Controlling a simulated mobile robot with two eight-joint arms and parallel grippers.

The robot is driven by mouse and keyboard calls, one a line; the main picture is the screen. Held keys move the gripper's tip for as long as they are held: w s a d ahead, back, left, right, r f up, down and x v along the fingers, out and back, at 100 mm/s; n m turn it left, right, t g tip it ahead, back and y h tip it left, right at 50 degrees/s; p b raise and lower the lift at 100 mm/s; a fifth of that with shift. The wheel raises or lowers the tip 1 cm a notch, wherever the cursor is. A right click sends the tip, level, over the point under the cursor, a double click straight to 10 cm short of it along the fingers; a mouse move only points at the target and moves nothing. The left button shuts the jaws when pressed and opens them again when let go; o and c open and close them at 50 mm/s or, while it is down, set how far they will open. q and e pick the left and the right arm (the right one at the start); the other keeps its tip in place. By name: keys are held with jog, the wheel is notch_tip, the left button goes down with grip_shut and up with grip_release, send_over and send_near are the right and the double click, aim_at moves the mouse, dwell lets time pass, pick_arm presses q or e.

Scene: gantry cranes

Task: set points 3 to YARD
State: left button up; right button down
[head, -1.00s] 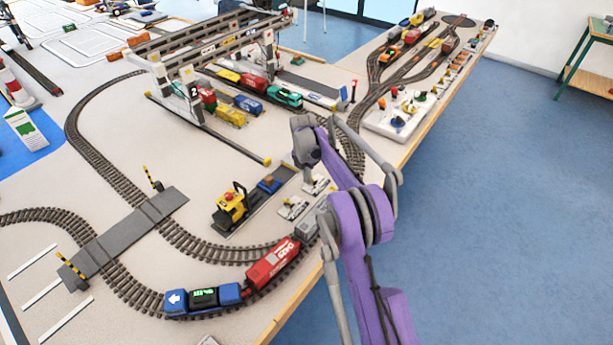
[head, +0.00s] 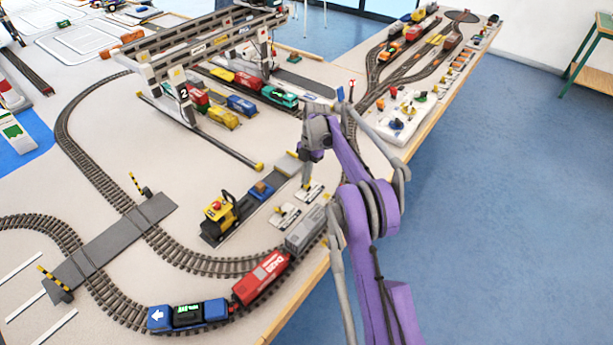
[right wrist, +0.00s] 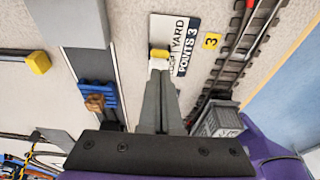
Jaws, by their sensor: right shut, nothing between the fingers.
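A yellow-tipped lever (right wrist: 159,53) stands on the plate. My right gripper (right wrist: 160,74) is shut and empty, its fingertips right by the yellow tip; I cannot tell whether they touch. In the head view, my right gripper (head: 307,183) points down over the farther of two small lever plates (head: 313,192). The nearer plate (head: 284,215) is clear of it. My left gripper is not in view.
A train with a red wagon (head: 262,278) and a grey wagon (head: 305,230) is on the curved track in front. A gantry crane (head: 200,45) stands behind. The table edge is on the right.

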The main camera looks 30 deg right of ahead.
jog(key=shift+a+r, duration=0.1)
jog(key=shift+a, duration=0.2)
jog(key=shift+d+r, duration=0.1)
jog(key=shift+r, duration=0.35)
jog(key=shift+r+p, duration=0.35)
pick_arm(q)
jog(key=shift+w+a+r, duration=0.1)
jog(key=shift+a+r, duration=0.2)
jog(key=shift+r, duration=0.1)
